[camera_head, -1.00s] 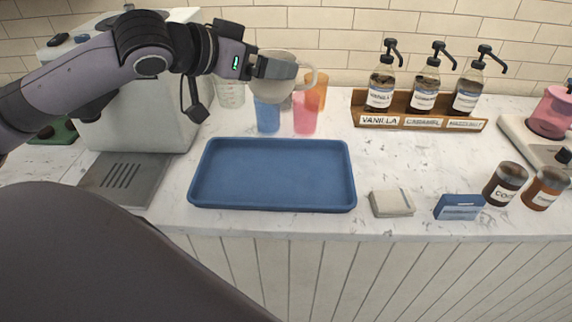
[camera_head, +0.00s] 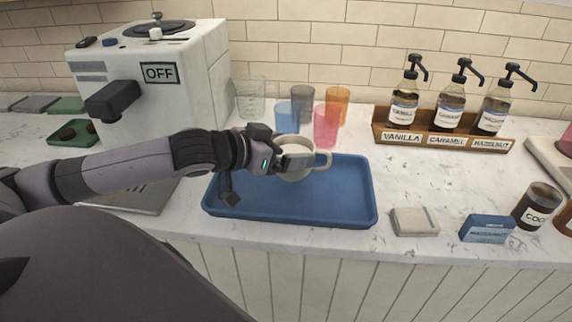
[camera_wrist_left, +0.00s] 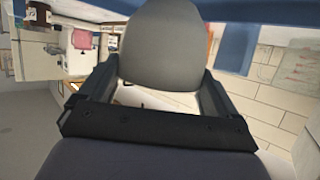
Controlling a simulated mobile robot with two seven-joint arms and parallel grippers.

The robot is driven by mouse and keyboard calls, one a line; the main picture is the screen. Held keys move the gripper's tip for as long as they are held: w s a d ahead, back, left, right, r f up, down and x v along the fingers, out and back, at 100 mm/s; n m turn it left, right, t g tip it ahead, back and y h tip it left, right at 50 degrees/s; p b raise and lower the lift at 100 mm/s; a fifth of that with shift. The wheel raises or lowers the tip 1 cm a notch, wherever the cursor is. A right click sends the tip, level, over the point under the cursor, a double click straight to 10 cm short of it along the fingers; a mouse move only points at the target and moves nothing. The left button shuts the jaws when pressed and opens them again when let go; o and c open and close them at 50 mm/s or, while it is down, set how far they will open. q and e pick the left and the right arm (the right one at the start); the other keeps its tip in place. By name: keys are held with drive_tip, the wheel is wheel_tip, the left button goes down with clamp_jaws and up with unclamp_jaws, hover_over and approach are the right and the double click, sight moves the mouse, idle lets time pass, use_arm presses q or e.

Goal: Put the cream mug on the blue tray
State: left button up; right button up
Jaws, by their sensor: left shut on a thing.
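The cream mug (camera_head: 296,174) is upright over the back middle of the blue tray (camera_head: 350,205), its handle pointing right. I cannot tell whether its base touches the tray. My left gripper (camera_head: 283,160) is shut on the mug from the left side. In the left wrist view the mug (camera_wrist_left: 162,45) shows large and shaded between the two fingers, and a blue strip of the tray (camera_wrist_left: 235,45) shows behind it. The rest of the tray is bare, though my arm hides part of its left end. My right gripper is not in view.
Several coloured cups, including a blue one (camera_head: 287,117) and a pink one (camera_head: 326,126), stand just behind the tray. A syrup rack (camera_head: 440,143) is at the back right. The coffee machine (camera_head: 150,80) stands left.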

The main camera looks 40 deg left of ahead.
use_arm(q)
drive_tip(key=shift+f, duration=1.75)
drive_tip(key=shift+f, duration=0.1)
drive_tip(key=o, duration=1.1)
drive_tip(key=shift+f, duration=0.1)
drive_tip(key=shift+s, duration=0.1)
drive_tip(key=shift+v, duration=1.5)
drive_tip(key=p+v, duration=0.3)
drive_tip(key=v, duration=0.6)
drive_tip(key=shift+p, duration=0.3)
